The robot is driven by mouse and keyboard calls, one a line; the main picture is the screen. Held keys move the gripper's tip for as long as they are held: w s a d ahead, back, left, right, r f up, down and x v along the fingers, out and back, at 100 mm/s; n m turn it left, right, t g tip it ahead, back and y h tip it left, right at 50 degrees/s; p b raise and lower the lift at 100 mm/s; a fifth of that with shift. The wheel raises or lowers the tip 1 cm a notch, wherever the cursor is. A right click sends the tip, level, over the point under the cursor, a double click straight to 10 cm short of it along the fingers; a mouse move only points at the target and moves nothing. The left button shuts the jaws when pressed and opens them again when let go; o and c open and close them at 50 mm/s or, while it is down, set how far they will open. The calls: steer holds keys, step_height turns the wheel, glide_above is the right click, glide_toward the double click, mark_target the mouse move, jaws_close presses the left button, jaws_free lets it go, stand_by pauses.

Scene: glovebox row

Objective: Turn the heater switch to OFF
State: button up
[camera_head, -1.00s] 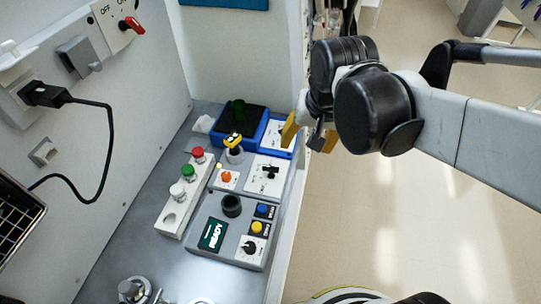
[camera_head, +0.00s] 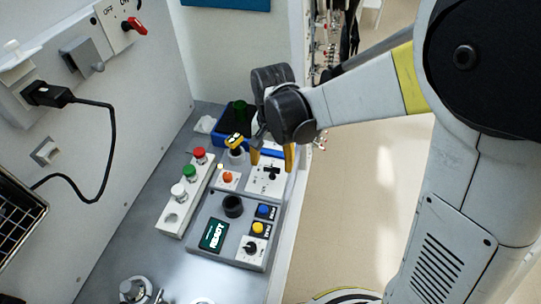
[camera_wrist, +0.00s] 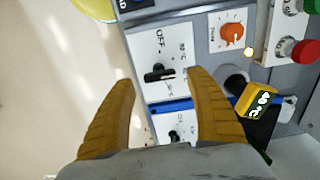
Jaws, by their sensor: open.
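A white plate (camera_head: 265,186) carries a black rotary knob (camera_head: 271,175) on the bench. In the wrist view the knob (camera_wrist: 160,73) has OFF and temperature marks printed around it, so I take it as the heater switch. Its handle lies roughly crosswise there, not clearly toward OFF; the exact setting is too small to read. My gripper (camera_head: 272,160) is open above this plate, fingers pointing down. In the wrist view the knob shows between the two yellow fingertips (camera_wrist: 161,82), with no visible contact. A second small plate with a black knob (camera_wrist: 173,134) shows beyond a blue edge.
A yellow-topped item (camera_head: 236,141) and an orange knob (camera_head: 227,177) stand close left of the plate. A grey panel with a READY display (camera_head: 213,235) lies in front. A blue tray (camera_head: 222,138) is behind. A red wall switch (camera_head: 133,25) is far off.

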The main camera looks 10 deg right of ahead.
steer(key=shift+f, duration=1.15)
steer(key=shift+c, duration=0.2)
steer(key=c, duration=1.2)
steer(key=shift+o, duration=0.2)
steer(key=shift+n, duration=0.4)
steer(key=n, duration=0.2)
steer(key=shift+n+b, duration=0.3)
steer(key=shift+b, duration=0.05)
steer(key=shift+s+n, duration=0.1)
steer(key=shift+n, duration=1.8)
